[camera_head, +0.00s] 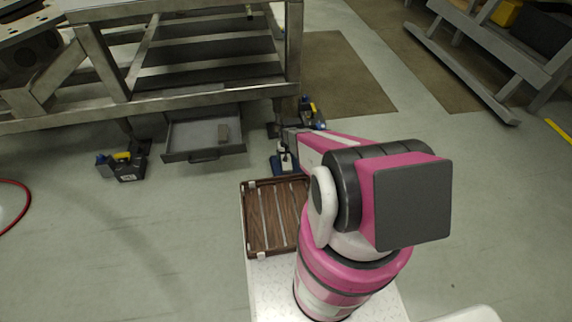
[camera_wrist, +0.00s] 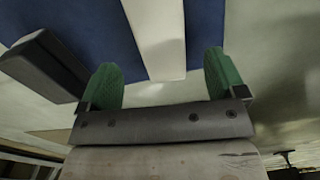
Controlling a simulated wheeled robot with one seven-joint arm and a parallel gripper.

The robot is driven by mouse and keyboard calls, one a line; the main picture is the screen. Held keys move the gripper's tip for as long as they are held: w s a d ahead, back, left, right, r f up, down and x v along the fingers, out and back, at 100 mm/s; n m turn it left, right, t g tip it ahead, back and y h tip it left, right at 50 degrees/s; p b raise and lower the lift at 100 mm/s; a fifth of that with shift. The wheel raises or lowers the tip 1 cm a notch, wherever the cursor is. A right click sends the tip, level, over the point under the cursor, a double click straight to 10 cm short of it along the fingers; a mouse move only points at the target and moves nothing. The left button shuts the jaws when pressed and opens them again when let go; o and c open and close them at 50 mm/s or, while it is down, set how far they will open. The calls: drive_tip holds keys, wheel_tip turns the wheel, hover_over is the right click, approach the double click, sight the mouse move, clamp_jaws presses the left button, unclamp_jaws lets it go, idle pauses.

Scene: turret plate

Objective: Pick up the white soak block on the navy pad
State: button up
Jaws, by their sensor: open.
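The white soak block (camera_wrist: 158,40) is a long pale bar in the wrist view, running from the top edge down to between my fingertips. The navy pad (camera_wrist: 75,32) lies behind it, showing on both sides. My gripper (camera_wrist: 165,78) is open, with one green finger on each side of the block's near end. In the head view the navy pad (camera_head: 279,165) and the white block (camera_head: 284,154) are small and partly hidden by my arm.
A dark block-like part (camera_wrist: 42,66) stands left of the pad in the wrist view. A slatted brown tray (camera_head: 272,230) sits in front.

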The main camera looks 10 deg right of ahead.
sight(287, 168)
drive_tip(key=shift+f, duration=2.8)
drive_tip(key=c, duration=1)
